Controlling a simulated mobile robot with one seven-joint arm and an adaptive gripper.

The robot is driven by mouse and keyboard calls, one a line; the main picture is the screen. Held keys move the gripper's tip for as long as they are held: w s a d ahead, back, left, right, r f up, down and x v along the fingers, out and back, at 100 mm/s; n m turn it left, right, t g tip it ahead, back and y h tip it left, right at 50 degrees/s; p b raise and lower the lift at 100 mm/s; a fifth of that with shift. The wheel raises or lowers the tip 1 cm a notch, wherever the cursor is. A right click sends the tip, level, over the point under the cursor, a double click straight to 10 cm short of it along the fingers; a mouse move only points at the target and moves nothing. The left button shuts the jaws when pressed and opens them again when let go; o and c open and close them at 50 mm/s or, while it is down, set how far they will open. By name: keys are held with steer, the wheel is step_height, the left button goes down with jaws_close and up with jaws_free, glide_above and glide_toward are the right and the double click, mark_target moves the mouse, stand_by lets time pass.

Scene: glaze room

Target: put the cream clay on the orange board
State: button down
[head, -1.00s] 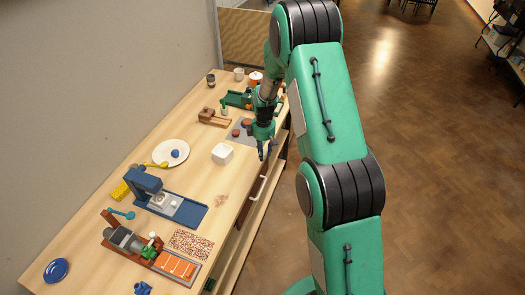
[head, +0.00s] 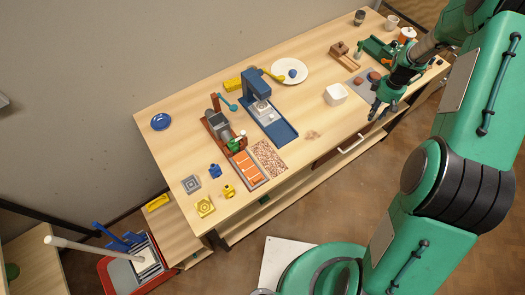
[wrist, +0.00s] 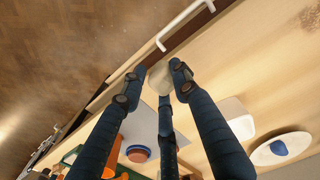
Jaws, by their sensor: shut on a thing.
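My gripper (head: 378,112) hangs over the front edge of the table, to the right of a white block-like container. In the wrist view its fingers (wrist: 160,76) are closed around a small cream lump, the cream clay (wrist: 159,80). The fingers partly cover the clay, and I cannot make it out in the head view. The orange board (head: 247,169) lies flat near the front edge of the table, well to the left of my gripper, with pale lines across it.
A speckled board (head: 268,157) lies right beside the orange board. A blue press (head: 266,115) and a roller machine (head: 222,130) stand behind them. The white container (head: 335,95) and a plate (head: 290,71) with a blue lump are nearby. A drawer handle (head: 351,144) sticks out in front.

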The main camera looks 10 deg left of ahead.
steer(key=s+a+r+n+b, duration=0.1)
steer(key=s+a+n, duration=0.3)
steer(key=a, duration=0.5)
steer(key=s+a+r+n+b, duration=0.1)
steer(key=s+a+r, duration=0.1)
steer(key=s+a, duration=0.65)
steer(key=s+a+r+n+b, duration=0.1)
steer(key=s+a+n, duration=0.25)
steer(key=a, duration=0.75)
steer(key=s+a+n+b, duration=0.1)
steer(key=s+a+n, duration=0.3)
steer(key=s, duration=1)
steer(key=s+a+f+n+b, duration=0.1)
steer(key=s+a+n, duration=0.2)
steer(key=s, duration=1.1)
steer(key=a, duration=0.3)
steer(key=shift+a+f+n, duration=0.15)
steer(key=shift+a+n, duration=0.15)
steer(key=shift+n, duration=0.05)
steer(key=shift+w+m, duration=0.1)
steer(key=shift+m, duration=0.3)
glide_above(249, 168)
steer(key=shift+f+b, duration=0.35)
steer(key=shift+f, duration=0.35)
